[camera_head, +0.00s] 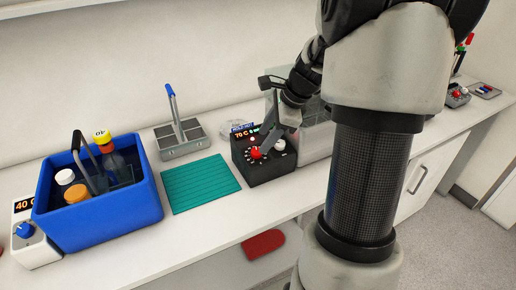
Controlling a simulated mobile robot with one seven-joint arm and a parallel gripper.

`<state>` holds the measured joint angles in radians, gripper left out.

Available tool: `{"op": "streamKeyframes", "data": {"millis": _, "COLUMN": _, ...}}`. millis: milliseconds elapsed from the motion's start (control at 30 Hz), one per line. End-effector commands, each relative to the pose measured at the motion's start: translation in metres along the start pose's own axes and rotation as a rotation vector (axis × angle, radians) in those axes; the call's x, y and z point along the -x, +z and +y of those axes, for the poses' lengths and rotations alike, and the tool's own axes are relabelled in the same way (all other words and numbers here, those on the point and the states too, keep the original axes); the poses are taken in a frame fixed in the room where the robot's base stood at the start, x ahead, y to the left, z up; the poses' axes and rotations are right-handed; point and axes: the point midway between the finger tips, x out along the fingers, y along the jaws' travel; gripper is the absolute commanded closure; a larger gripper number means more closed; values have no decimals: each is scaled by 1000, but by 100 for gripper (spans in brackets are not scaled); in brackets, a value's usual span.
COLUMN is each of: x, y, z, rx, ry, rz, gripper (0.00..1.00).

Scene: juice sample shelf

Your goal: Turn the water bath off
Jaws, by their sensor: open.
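A black control box (264,170) stands on the bench in the middle, its lit display reading 70 C. It has a red knob (256,153) and a pale knob (279,145) on its front. A grey metal tank (318,142) stands just behind and right of it, partly hidden by my arm. My gripper (264,149) is open, pointing down at the control box with its fingers close to the red knob. I cannot tell whether they touch it. No object shows between the fingers.
A blue container (110,222) with several bottles stands at the left, beside a white unit (35,250) reading 40 C with a blue knob. A teal mat (200,184) lies left of the control box. A metal rack (180,150) with a blue-topped handle stands behind the mat.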

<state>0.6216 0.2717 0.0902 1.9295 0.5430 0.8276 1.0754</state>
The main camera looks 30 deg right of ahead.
Motion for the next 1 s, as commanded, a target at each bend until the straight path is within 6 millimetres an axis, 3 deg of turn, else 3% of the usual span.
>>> {"op": "streamKeyframes", "data": {"millis": 100, "x": -25, "y": 0, "z": 1, "rx": 0, "ry": 4, "rz": -1, "gripper": 55}}
{"op": "streamKeyframes", "data": {"millis": 300, "x": -50, "y": 0, "z": 0, "rx": 1, "ry": 2, "rz": 0, "gripper": 55}}
{"op": "streamKeyframes", "data": {"millis": 700, "x": -57, "y": 0, "z": 0, "rx": 2, "ry": 0, "rz": 0, "gripper": 55}}
{"op": "streamKeyframes", "data": {"millis": 933, "x": -57, "y": 0, "z": 0, "rx": 2, "ry": 0, "rz": 1, "gripper": 92}}
{"op": "streamKeyframes", "data": {"millis": 1000, "x": -57, "y": 0, "z": 0, "rx": 2, "ry": 0, "rz": 1, "gripper": 96}}
